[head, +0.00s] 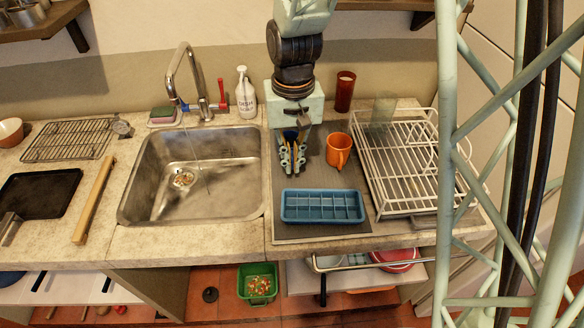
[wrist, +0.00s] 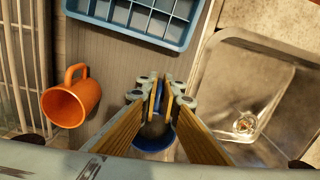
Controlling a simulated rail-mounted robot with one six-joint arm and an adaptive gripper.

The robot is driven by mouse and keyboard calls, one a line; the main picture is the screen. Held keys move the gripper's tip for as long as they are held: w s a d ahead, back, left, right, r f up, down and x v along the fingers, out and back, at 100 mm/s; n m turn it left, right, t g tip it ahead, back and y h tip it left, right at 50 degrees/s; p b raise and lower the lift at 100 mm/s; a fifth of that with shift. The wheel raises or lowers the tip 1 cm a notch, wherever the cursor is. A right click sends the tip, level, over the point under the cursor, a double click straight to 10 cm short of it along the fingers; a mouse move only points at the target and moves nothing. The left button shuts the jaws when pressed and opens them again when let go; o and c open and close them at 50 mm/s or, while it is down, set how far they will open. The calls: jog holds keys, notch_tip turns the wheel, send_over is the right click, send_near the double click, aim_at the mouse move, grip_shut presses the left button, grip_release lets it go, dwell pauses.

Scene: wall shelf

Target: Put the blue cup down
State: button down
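The blue cup (wrist: 152,143) shows in the wrist view between my gripper's fingers, its dark inside facing the camera. My gripper (wrist: 161,88) points down, its fingertips close together with a narrow bluish strip between them. It appears shut on a part of the cup, perhaps its handle. In the head view my gripper (head: 292,168) is over the grey mat (head: 345,183), between the sink and the orange mug. Only a sliver of the blue cup (head: 290,136) shows there behind the fingers. I cannot tell whether its base touches the mat.
An orange mug (head: 338,149) stands just right of my gripper. A blue ice tray (head: 322,206) lies at the mat's front. A white dish rack (head: 408,170) is at right, the sink (head: 195,190) at left. A dark red glass (head: 344,91) and soap bottle (head: 245,94) stand behind.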

jog(key=shift+f, duration=0.95)
jog(key=shift+f+b, duration=0.15)
jog(key=shift+b, duration=0.15)
jog(key=c, duration=2.9)
grip_release()
jog(key=shift+o, duration=0.2)
notch_tip(320, 180, up, 11)
jog(key=shift+r+p, duration=0.2)
jog(key=shift+p, duration=1)
jog(key=shift+d+r, duration=0.1)
jog(key=shift+r, duration=0.35)
jog(key=shift+r, duration=0.1)
